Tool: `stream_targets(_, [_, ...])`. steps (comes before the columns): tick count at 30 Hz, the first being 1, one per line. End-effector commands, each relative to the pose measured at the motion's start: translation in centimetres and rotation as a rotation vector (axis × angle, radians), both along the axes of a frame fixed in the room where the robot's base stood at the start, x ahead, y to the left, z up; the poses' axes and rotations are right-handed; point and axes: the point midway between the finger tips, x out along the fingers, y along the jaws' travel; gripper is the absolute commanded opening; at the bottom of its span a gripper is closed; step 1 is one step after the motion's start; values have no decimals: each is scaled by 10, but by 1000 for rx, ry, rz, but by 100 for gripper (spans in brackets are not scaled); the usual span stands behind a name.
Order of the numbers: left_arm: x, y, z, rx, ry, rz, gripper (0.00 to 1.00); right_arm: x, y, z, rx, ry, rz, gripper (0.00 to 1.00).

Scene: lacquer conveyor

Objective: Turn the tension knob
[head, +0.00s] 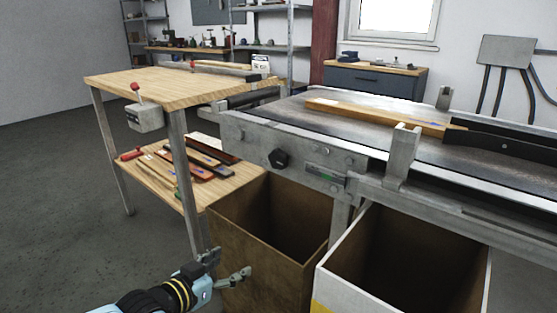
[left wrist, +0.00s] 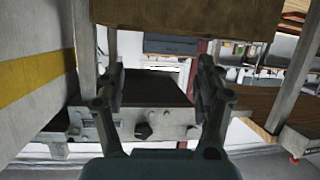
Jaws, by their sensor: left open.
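The tension knob is a black, many-sided knob (head: 279,159) on the grey side plate of the conveyor (head: 246,140). It also shows in the left wrist view as a small dark knob (left wrist: 143,131), where the scene appears upside down. My left gripper (head: 230,264) is at the bottom of the head view, in front of the brown bin, below and left of the knob and well apart from it. Its two fingers are spread with nothing between them, as the left wrist view (left wrist: 161,78) also shows. My right gripper is in neither view.
An open brown bin (head: 238,240) stands below the knob, with a white box (head: 335,285) to its right. A wooden workbench (head: 150,86) with a lower shelf stands left. A wooden strip (head: 375,115) lies on the conveyor. Free floor lies at the left.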

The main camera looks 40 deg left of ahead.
Motion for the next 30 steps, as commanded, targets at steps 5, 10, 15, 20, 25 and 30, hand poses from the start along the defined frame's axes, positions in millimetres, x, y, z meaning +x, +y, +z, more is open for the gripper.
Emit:
stream_targets(5, [51,-7,146,-2,-282,-82,70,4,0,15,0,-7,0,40])
stream_targets(10, [63,-8,196,25,-355,-128,70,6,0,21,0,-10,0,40])
stream_targets(15, [81,-8,191,29,-354,-128,70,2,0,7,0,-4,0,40])
stream_targets(20, [111,-11,186,29,-351,-129,70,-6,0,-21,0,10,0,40])
stream_targets(25, [130,-14,183,30,-344,-139,70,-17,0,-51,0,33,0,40])
stream_targets(30, [146,-13,185,29,-348,-126,70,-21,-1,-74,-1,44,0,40])
